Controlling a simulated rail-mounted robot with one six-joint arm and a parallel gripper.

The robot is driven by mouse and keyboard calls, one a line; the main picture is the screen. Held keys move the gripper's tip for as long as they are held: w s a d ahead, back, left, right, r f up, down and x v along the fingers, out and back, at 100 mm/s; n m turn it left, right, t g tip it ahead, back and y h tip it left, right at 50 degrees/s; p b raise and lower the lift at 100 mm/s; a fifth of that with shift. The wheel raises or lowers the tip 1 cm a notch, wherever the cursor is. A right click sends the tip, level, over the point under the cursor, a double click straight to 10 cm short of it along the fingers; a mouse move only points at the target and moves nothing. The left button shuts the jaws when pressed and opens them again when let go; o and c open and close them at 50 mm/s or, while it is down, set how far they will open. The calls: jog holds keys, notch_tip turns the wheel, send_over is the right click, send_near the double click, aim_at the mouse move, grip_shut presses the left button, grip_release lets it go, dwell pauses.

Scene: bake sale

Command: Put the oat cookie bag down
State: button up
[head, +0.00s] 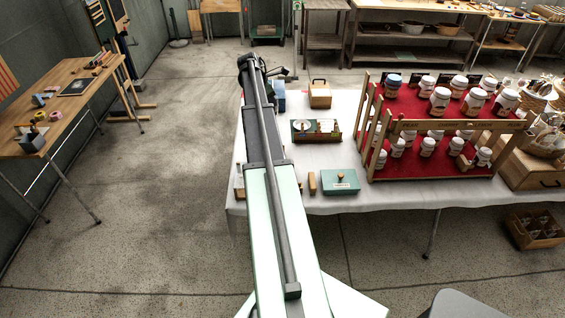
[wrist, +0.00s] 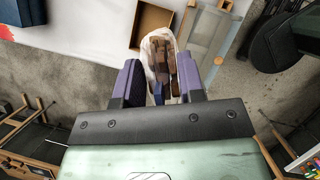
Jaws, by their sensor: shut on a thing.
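The oat cookie bag (wrist: 160,52) is a clear bag with brown pieces inside. My gripper (wrist: 158,66) is shut on it, with one purple finger on each side. In the wrist view the bag overlaps the edge of the white-clothed table (wrist: 95,32), with grey floor also showing around it. I cannot tell its height above the cloth. In the head view my arm reaches along the left end of the table (head: 345,105). The bag and the fingers cannot be made out there.
An open wooden box (wrist: 151,24) is just beyond the bag in the wrist view. In the head view, a small wooden box (head: 320,97), a scale (head: 316,131) and a green box (head: 340,183) stand right of my arm. A jar rack (head: 445,135) stands farther right.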

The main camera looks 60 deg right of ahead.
jog(key=w+d+f+m+b, duration=0.1)
jog(key=w+d+f+b, duration=0.3)
jog(key=f, duration=0.3)
notch_tip(320, 180, down, 20)
jog(key=b, duration=2)
jog(key=shift+s+d, duration=0.15)
jog(key=shift+r, duration=0.3)
jog(key=shift+f, duration=0.25)
jog(key=o, duration=0.7)
jog(key=shift+c, duration=0.2)
jog(key=shift+r, duration=0.15)
jog(key=p+v, duration=1.1)
jog(key=v, duration=0.1)
